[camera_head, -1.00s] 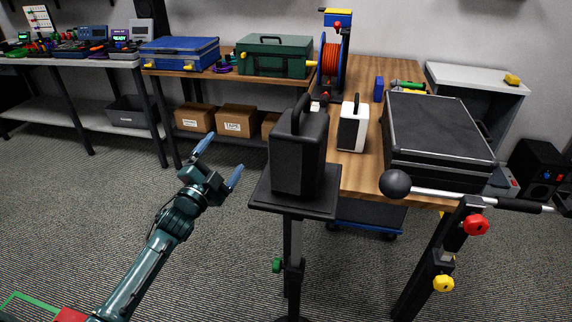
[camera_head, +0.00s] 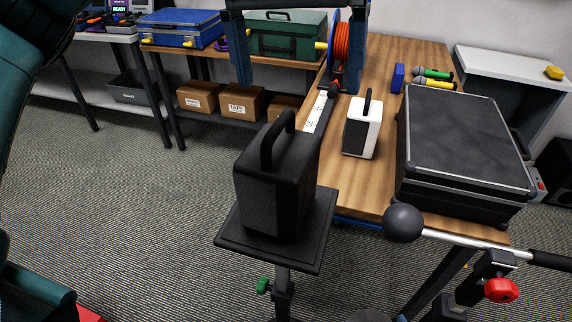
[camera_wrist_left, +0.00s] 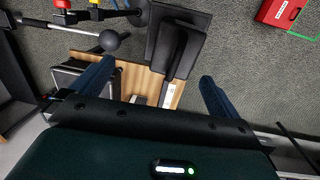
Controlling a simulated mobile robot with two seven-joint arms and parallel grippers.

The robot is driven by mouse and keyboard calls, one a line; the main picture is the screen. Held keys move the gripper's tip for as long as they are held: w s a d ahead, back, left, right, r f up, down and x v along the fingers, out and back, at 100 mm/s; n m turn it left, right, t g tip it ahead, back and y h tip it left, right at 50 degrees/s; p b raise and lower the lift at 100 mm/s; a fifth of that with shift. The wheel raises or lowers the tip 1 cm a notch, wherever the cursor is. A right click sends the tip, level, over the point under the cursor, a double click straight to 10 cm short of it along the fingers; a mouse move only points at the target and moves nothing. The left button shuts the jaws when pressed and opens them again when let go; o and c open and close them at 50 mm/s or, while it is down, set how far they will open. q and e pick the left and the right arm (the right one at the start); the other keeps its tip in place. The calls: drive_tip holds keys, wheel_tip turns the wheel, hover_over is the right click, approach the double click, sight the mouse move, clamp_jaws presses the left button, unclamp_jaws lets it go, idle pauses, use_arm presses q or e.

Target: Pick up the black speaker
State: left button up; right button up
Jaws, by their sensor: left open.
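The black speaker (camera_head: 268,195), a box with a top handle, stands upright on a small black stand platform (camera_head: 315,250). My left gripper (camera_head: 298,87) is open and empty, high in the head view. Its two fingers point down and show above and beyond the speaker in the picture; they do not touch it. In the left wrist view the speaker (camera_wrist_left: 168,42) is seen from above, with the open fingers (camera_wrist_left: 157,70) at either side lower in the picture. My right gripper is not in view.
A white speaker (camera_head: 364,125) stands on the wooden table (camera_head: 395,200) behind the stand. A black case (camera_head: 460,140) lies to the right. A dark ball (camera_head: 403,223) on a rod is right of the stand. Open floor (camera_head: 120,230) lies to the left.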

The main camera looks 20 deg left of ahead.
sight(280, 147)
use_arm(q)
drive_tip(key=shift+w+a+r+y, duration=0.2)
drive_tip(key=shift+a+y, duration=0.2)
drive_tip(key=shift+a, duration=0.25)
drive_tip(key=shift+a+f+t, duration=0.2)
drive_tip(key=shift+f+t, duration=0.05)
drive_tip(key=shift+t, duration=0.05)
wheel_tip(280, 147, down, 12)
drive_tip(key=shift+a+f+p, duration=0.15)
drive_tip(key=shift+f+p, duration=0.1)
drive_tip(key=shift+p, duration=0.25)
drive_tip(key=shift+c, duration=0.6)
drive_tip(key=shift+r, duration=0.15)
drive_tip(key=c, duration=1.8)
drive_tip(key=shift+c, duration=0.2)
